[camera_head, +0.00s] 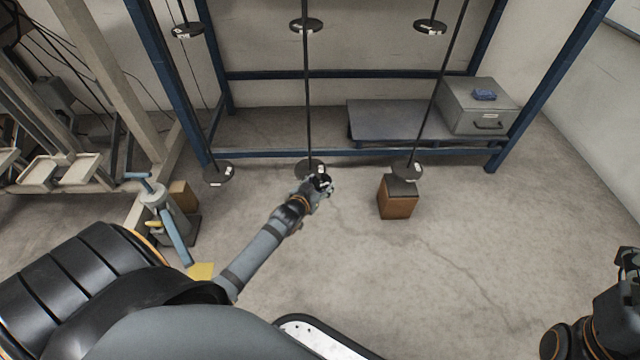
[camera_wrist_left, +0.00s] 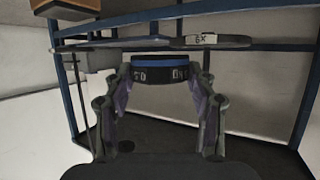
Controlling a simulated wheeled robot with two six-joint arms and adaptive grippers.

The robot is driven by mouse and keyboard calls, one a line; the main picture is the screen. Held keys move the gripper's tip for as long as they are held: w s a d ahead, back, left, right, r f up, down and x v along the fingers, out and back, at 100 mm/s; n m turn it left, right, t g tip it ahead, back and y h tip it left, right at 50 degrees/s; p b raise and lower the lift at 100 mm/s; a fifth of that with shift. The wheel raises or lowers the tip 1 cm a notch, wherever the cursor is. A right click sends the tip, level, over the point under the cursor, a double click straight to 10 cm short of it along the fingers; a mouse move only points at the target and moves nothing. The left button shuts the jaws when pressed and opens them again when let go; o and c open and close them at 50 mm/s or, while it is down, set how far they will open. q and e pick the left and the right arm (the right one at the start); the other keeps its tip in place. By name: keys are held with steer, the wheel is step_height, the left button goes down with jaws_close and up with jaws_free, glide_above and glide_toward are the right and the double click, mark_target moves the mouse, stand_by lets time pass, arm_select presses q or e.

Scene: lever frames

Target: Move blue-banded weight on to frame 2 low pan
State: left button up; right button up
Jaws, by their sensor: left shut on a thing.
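My left gripper (camera_head: 320,184) is shut on a dark round weight with a blue band (camera_wrist_left: 160,76); the band shows clearly in the left wrist view, between the two fingers. It holds the weight just in front of and slightly right of the middle low pan (camera_head: 306,170), a dark disc hanging on a thin rod. Low pans also hang at left (camera_head: 218,174) and right (camera_head: 408,172). I cannot read which is frame 2. A labelled pan (camera_wrist_left: 225,42) is close beyond the weight in the wrist view. My right gripper (camera_head: 628,258) is at the right edge, its jaws unclear.
A blue frame (camera_head: 360,74) stands behind the pans. Upper pans (camera_head: 306,26) hang above. A wooden block (camera_head: 397,203) is below the right low pan. A grey box (camera_head: 475,112) sits on a low bench (camera_head: 390,118). The floor to the right is clear.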

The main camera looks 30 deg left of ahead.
mark_target(310, 165)
arm_select(q)
steer(key=shift+w+a+r+b, duration=0.1)
steer(key=shift+w+a+b, duration=0.5)
steer(key=shift+a, duration=0.4)
steer(key=shift+w+a+b, duration=0.35)
steer(key=shift+w+a, duration=0.4)
steer(key=shift+a, duration=0.2)
steer(key=shift+w+a, duration=0.15)
steer(key=shift+a, duration=0.05)
steer(key=shift+w+a, duration=0.5)
steer(key=shift+a, duration=0.35)
steer(key=shift+w+a+b, duration=0.35)
steer(key=shift+w+a, duration=0.1)
steer(key=shift+a, duration=0.2)
steer(key=shift+f, duration=0.5)
stand_by(0.3)
